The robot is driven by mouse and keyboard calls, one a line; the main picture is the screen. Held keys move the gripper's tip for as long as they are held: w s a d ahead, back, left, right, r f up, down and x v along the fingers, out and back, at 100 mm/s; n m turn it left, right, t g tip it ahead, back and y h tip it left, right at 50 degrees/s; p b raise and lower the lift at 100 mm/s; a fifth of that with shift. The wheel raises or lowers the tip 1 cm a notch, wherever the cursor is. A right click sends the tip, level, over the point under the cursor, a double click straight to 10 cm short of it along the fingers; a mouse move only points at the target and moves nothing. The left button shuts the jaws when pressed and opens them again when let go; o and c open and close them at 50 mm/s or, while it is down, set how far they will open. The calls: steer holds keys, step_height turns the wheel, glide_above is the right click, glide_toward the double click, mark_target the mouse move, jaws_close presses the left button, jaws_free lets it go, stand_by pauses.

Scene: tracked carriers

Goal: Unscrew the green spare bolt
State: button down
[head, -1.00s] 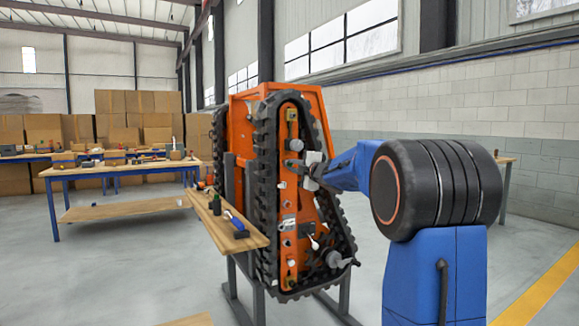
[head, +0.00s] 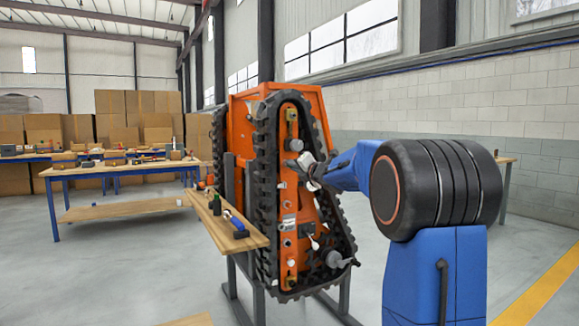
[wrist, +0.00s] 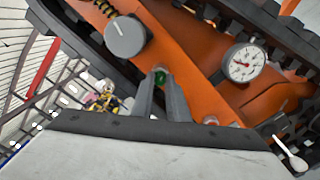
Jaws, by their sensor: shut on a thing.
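The green spare bolt (wrist: 160,78) shows as a small green piece between the tips of my gripper (wrist: 159,88) in the wrist view. My gripper is shut on it, at the orange side plate (wrist: 190,52) of the tracked carrier. The fingers hide most of the bolt, so I cannot tell how far it is screwed in. In the head view my gripper (head: 299,166) reaches the upper part of the carrier's orange plate (head: 288,255) from the right. The bolt cannot be made out there.
In the wrist view a grey round knob (wrist: 125,38) is left of the fingers and a dial gauge (wrist: 241,62) right. A white-tipped lever (wrist: 293,160) is lower right. Black track (head: 265,190) borders the plate. A wooden shelf (head: 222,236) with tools stands left of it.

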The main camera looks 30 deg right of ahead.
steer(key=n, duration=0.9)
steer(key=shift+n, duration=0.4)
steer(key=c, duration=1.9)
jaws_free()
steer(key=shift+o, duration=0.2)
